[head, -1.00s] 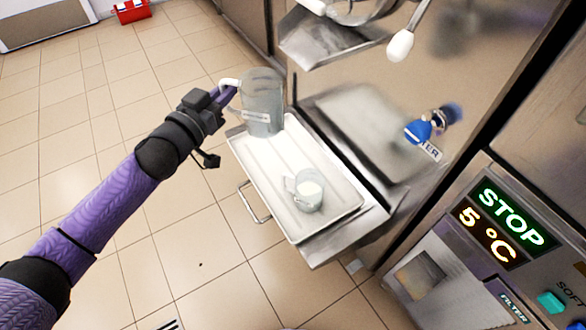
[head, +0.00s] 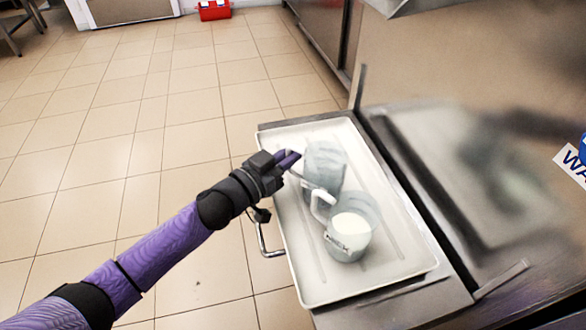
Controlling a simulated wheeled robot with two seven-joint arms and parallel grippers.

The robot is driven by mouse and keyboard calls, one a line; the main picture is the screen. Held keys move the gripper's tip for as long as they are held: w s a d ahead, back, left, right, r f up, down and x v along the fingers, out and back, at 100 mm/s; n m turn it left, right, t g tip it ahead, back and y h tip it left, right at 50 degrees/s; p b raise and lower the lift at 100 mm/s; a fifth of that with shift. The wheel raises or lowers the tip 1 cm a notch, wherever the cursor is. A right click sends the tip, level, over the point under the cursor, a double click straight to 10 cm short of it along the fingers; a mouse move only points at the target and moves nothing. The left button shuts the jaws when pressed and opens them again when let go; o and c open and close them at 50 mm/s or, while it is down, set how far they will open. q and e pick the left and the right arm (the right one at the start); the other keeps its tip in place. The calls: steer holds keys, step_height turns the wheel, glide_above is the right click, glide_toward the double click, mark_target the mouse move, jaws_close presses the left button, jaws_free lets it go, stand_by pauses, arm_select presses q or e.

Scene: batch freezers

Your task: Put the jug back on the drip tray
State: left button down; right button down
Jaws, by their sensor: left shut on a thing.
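A tall, clear grey jug (head: 325,163) is over the far half of the white drip tray (head: 388,262). My left gripper (head: 292,163) is at the jug's left side, shut on its handle, which is mostly hidden by the fingers. The jug looks about upright; I cannot tell whether its base touches the tray, as the nearer cup hides its lower part. The smaller clear cup (head: 352,250), with white contents and a pale handle, stands on the tray just in front of the jug. My right gripper is not in view.
A steel ledge (head: 395,312) and machine front (head: 470,60) border the tray on the right and near side. A metal bar handle (head: 268,246) sticks out at the tray's left. Tiled floor (head: 120,180) lies open on the left. A red box (head: 214,11) is far off.

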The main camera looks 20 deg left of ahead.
arm_select(q)
steer(key=shift+f, duration=0.3)
steer(key=c, duration=1.1)
jaws_free()
steer(key=shift+f, duration=0.1)
steer(key=shift+c, duration=0.2)
steer(key=o, duration=0.5)
steer(key=shift+c, duration=0.2)
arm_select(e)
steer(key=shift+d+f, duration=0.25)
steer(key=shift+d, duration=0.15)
